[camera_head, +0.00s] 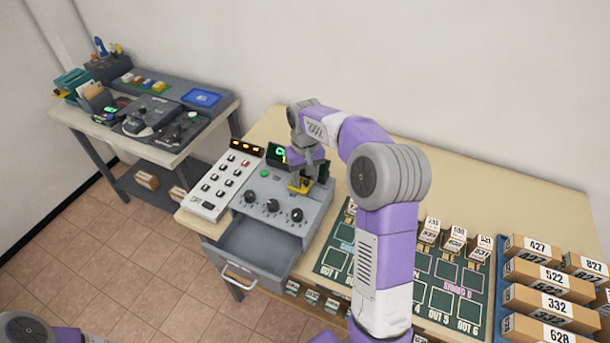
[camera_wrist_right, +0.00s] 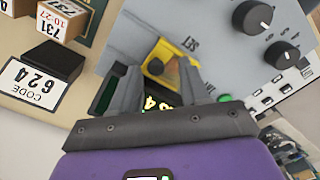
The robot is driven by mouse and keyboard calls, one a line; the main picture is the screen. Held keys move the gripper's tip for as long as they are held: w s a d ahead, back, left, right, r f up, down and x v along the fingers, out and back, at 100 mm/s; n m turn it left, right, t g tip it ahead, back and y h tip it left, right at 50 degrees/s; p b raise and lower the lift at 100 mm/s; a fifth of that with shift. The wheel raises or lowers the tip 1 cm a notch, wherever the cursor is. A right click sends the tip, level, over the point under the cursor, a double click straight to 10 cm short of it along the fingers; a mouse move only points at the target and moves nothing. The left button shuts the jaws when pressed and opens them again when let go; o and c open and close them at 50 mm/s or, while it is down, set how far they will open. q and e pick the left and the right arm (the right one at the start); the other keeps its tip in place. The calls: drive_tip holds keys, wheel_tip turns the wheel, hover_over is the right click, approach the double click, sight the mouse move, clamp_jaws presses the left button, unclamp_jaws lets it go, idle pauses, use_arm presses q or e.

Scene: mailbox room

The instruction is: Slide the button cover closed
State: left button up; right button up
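The yellow button cover (camera_head: 299,187) sits on the sloped top of the grey control box (camera_head: 325,197), to the right of its green button. In the right wrist view the cover (camera_wrist_right: 154,66) is a yellow frame around a dark round part. My right gripper (camera_head: 303,178) points down at it from above. In the wrist view the right gripper (camera_wrist_right: 158,82) has its fingers apart, with the cover just beyond and between them. I cannot tell whether a finger touches it. My left gripper is out of view; only parts of my left arm show.
The control box has three black knobs (camera_head: 272,205) and an open, empty-looking drawer (camera_head: 262,245) in front. A white button panel (camera_head: 224,182) stands at its left. A green sorting board (camera_head: 335,245) and numbered boxes (camera_head: 540,275) fill the right side.

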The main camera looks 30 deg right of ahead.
sight(305, 181)
wheel_tip(305, 181, up, 8)
drive_tip(key=shift+f+p, duration=0.2)
drive_tip(key=shift+p, duration=0.75)
